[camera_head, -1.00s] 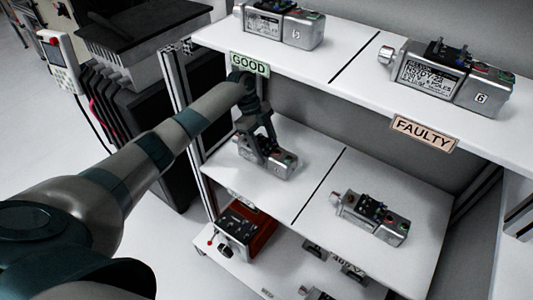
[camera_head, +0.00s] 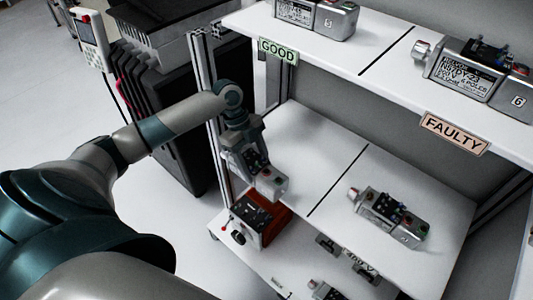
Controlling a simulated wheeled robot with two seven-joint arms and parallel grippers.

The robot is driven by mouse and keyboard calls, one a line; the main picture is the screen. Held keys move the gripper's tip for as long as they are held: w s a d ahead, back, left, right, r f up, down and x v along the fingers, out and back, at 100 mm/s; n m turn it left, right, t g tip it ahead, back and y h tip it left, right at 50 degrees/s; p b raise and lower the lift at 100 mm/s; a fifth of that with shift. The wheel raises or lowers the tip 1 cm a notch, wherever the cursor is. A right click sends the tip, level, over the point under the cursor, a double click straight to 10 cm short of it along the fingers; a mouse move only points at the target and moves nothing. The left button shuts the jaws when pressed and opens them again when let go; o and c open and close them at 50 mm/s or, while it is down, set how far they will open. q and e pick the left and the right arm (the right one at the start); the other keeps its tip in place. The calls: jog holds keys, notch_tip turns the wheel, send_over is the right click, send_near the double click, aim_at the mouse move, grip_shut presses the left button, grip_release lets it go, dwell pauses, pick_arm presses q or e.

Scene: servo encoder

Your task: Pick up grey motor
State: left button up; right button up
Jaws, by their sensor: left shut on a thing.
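A grey motor (camera_head: 271,184) is held in my left gripper (camera_head: 246,150), whose jaws are shut on it. The motor is at the left edge of the middle shelf, tilted with its end pointing down and right. The gripper and arm hide part of it. I cannot tell whether it is clear of the shelf. A second grey motor (camera_head: 390,215) lies on the right half of the middle shelf. My right gripper is not in view.
The middle shelf (camera_head: 310,145) is bare left of its black line. Motors (camera_head: 478,75) stand on the upper shelf, which carries GOOD (camera_head: 278,51) and FAULTY (camera_head: 454,133) signs. A red and grey box (camera_head: 250,222) stands on the lower shelf. A shelf post (camera_head: 206,100) is close to my left gripper.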

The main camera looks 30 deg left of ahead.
pick_arm(q)
jog(key=shift+s+a+r, duration=0.15)
jog(key=shift+s, duration=1)
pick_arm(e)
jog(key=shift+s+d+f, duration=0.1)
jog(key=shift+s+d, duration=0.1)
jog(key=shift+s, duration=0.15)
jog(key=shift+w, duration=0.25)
